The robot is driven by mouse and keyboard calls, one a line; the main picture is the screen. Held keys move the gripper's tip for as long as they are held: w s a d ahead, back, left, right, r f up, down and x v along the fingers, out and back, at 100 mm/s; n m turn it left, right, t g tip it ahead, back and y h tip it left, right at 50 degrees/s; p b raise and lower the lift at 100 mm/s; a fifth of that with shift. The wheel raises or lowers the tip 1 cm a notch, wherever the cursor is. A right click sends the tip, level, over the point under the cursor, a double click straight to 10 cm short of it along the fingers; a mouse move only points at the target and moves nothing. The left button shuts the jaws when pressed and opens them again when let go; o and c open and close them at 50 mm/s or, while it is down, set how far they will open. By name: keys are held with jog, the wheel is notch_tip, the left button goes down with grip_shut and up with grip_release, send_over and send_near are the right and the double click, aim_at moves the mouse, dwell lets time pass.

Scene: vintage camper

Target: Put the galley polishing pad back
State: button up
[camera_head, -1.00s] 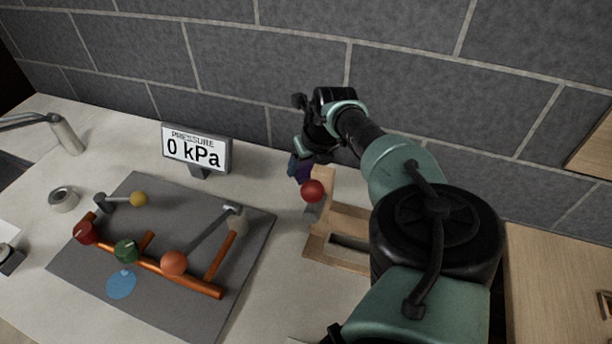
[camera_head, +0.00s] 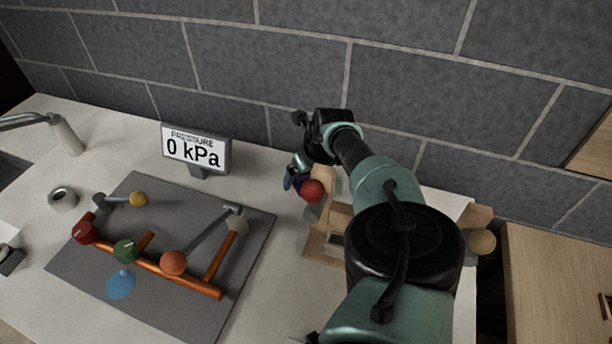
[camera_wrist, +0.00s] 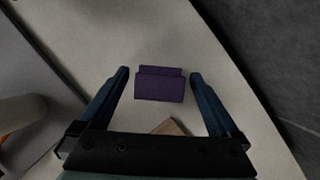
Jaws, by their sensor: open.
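A purple block-like pad (camera_wrist: 160,87), which I take as the polishing pad, shows between the fingers of my gripper (camera_wrist: 160,72) in the wrist view. The fingers are open, with a gap visible on each side of the pad. I cannot tell how far below the fingertips it lies. In the head view my gripper (camera_head: 292,182) is low over the counter near the wall, right of the pressure display, and the pad there is largely hidden by the fingers.
A wooden holder (camera_head: 322,248) stands below my gripper, partly hidden by my arm; a red ball (camera_head: 313,190) is close beside the fingers. The pressure display (camera_head: 196,149) reads 0 kPa. Orange pipework with valves (camera_head: 150,262) lies on a grey mat (camera_head: 80,268) to the left.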

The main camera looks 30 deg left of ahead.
jog(key=shift+r, duration=0.1)
jog(key=shift+d+r, duration=0.1)
jog(key=shift+r, duration=0.15)
jog(key=p+v, duration=0.1)
jog(key=v, duration=1)
jog(key=shift+r, duration=0.2)
jog(key=shift+s+d, duration=0.1)
jog(key=shift+s, duration=0.05)
